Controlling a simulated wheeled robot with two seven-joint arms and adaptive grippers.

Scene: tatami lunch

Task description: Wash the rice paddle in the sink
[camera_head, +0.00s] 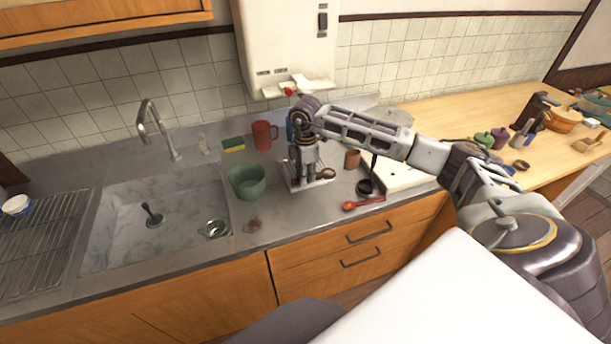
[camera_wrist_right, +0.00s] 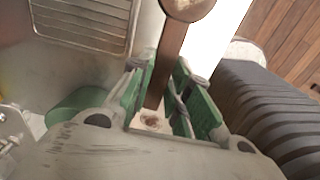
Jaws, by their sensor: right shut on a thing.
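My right gripper (camera_head: 303,176) is low over the counter, to the right of the sink. In the right wrist view its green-padded fingers (camera_wrist_right: 160,100) are shut on a long brown handle with a rounded end, which I take for the rice paddle (camera_wrist_right: 168,60). In the head view a brown rounded end (camera_head: 326,173) shows beside the fingers, above a small pale rack (camera_head: 310,184). I cannot tell whether it touches the rack. The grey sink (camera_head: 115,240) is at the left, with a curved metal faucet (camera_head: 150,118) behind it. My left gripper is not in view.
A green pot (camera_head: 247,182) stands between gripper and sink. A red mug (camera_head: 262,136) and sponge (camera_head: 233,145) are behind. The sink holds a dark object (camera_head: 152,216) and a metal strainer (camera_head: 214,229).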

